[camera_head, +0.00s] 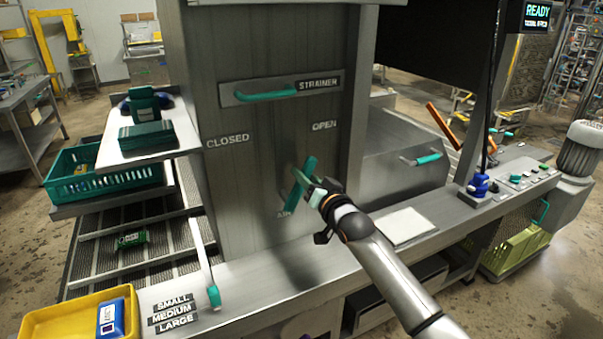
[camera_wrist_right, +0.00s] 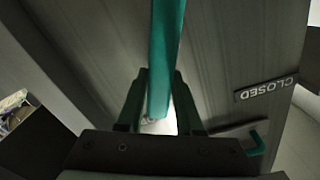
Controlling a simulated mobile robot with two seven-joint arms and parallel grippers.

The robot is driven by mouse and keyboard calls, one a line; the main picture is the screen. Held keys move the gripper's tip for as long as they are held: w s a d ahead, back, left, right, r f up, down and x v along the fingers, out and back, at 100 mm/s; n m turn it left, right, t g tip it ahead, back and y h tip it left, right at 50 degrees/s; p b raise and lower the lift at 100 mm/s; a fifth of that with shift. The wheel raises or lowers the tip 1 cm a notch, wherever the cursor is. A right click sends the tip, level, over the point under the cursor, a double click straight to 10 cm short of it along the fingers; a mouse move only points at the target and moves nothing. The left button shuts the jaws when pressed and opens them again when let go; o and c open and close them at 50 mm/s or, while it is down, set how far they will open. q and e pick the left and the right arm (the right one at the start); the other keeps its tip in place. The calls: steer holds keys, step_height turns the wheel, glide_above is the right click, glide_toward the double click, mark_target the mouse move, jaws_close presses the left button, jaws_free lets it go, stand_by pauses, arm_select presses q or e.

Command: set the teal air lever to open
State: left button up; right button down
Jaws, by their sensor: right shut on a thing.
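The teal air lever (camera_head: 308,166) is on the grey panel above the AIR label (camera_head: 284,214). It stands steeply, its top leaning right, below and left of the OPEN label (camera_head: 324,126). The CLOSED label (camera_head: 228,140) is further left. My right gripper (camera_head: 313,194) reaches in from the lower right and is shut on the lever. In the right wrist view the teal lever (camera_wrist_right: 166,40) passes between the two fingers of the gripper (camera_wrist_right: 160,88). The lever's pivot is partly hidden. My left gripper is not in view.
A teal strainer handle (camera_head: 266,92) is above the lever. A steel ledge (camera_head: 250,262) runs below the panel. A yellow tray (camera_head: 62,318) and a teal crate (camera_head: 90,182) are at left. A control box with a blue knob (camera_head: 478,184) is at right.

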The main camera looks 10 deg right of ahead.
steer(key=shift+w+d+f+m, duration=0.15)
steer(key=shift+d+f+m, duration=0.3)
steer(key=shift+m, duration=0.45)
steer(key=c, duration=0.6)
jaws_free()
steer(key=shift+d, duration=0.1)
steer(key=shift+o, duration=0.2)
steer(key=shift+r, duration=0.1)
steer(key=v, duration=1.2)
steer(key=shift+s, duration=0.2)
